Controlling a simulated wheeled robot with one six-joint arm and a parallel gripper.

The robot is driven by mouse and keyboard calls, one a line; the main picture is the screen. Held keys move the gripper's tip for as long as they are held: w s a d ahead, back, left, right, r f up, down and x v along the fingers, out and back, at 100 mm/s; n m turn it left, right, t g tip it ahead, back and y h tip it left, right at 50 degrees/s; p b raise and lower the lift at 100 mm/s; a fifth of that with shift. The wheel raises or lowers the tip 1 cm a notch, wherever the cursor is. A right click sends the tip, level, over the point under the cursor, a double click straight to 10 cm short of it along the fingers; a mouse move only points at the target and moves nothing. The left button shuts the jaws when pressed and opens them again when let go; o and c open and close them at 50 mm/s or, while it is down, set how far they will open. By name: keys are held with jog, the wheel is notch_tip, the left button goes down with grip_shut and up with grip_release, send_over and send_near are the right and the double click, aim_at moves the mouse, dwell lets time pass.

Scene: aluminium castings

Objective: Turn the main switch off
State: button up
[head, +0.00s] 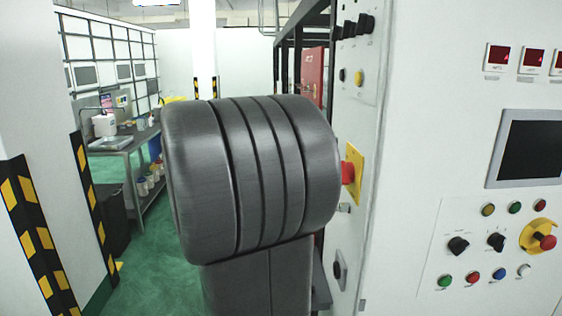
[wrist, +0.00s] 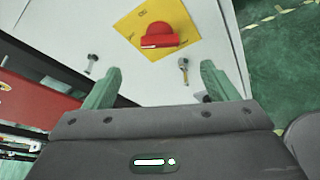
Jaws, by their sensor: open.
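The main switch is a red rotary handle (wrist: 163,38) on a yellow square plate (wrist: 134,27), on the side face of a white cabinet. In the wrist view the handle's grip bar lies roughly crosswise, with a pale mark at its left end. My gripper (wrist: 160,67) is open and empty, its two green fingers apart below the handle in that view and not around it. In the head view the red handle (head: 347,172) and plate (head: 355,180) show just right of my dark arm link, which hides my gripper. The plate's lettering is too small to read.
A small metal key-like fitting (wrist: 183,68) sits near the plate's lower corner, between the fingers in the picture. Another fitting (wrist: 92,62) is to the left. The cabinet front has a red emergency button (head: 547,242), knobs and a screen (head: 527,149). A workbench (head: 130,140) stands behind left.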

jog(key=shift+v, duration=1.55)
jog(key=p+x, duration=0.2)
jog(key=x, duration=1.2)
jog(key=shift+r, duration=0.1)
jog(key=shift+a, duration=0.1)
